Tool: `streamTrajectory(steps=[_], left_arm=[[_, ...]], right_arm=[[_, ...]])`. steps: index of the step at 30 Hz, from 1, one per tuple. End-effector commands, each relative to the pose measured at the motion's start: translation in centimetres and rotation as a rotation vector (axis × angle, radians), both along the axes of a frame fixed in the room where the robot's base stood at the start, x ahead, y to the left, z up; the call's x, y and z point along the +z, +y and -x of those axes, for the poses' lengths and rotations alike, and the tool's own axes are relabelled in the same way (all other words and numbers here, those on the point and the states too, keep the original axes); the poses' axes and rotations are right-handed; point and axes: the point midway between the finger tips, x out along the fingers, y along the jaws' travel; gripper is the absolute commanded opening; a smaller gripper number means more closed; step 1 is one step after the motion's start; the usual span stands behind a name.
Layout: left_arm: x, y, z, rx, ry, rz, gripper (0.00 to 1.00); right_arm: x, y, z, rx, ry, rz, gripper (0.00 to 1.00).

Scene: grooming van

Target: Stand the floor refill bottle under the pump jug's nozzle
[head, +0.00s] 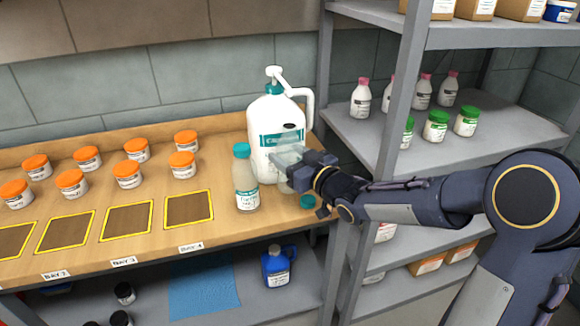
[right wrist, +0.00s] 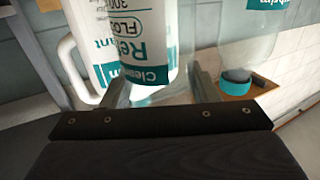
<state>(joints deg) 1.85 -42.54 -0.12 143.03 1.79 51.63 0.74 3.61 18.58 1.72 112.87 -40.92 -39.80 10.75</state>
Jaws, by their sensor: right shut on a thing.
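The white pump jug (head: 266,165) stands at the right end of the bench, with a teal label, a handle on the right and its pump head (head: 273,73) on top. It also shows in the right wrist view (right wrist: 140,25). A pale bottle with a teal cap (head: 246,190) stands upright on the bench to the jug's left. A teal cap (head: 307,201) shows just below the gripper. My left gripper is not in view.
Orange-lidded jars (head: 128,174) stand on the bench behind yellow-framed squares (head: 188,207). A grey shelf unit (head: 360,140) stands close on the right, with bottles and green-lidded jars. A blue jug (head: 277,268) stands on the lower shelf. Bench room is tight around the pump jug.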

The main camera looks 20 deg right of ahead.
Motion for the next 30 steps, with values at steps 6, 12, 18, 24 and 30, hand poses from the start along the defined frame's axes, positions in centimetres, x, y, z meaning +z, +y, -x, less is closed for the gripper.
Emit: streamTrajectory(steps=[6, 12, 18, 24, 30], left_arm=[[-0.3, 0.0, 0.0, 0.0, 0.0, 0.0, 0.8], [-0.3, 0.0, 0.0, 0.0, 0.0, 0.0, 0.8], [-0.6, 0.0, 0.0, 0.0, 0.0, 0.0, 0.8], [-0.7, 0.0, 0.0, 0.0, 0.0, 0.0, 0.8], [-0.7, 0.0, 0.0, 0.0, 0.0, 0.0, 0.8]], right_arm=[[-2.8, -0.2, -0.4, 0.0, 0.006, -0.001, 0.29], [-3.5, -0.2, -0.4, -0.001, -0.001, 0.0, 0.29], [-3.8, -0.3, -0.4, -0.001, 0.0, 0.001, 0.29], [-3.8, -0.3, -0.4, -0.001, 0.0, 0.001, 0.69], [-3.8, -0.2, -0.4, -0.001, 0.0, 0.001, 0.76]])
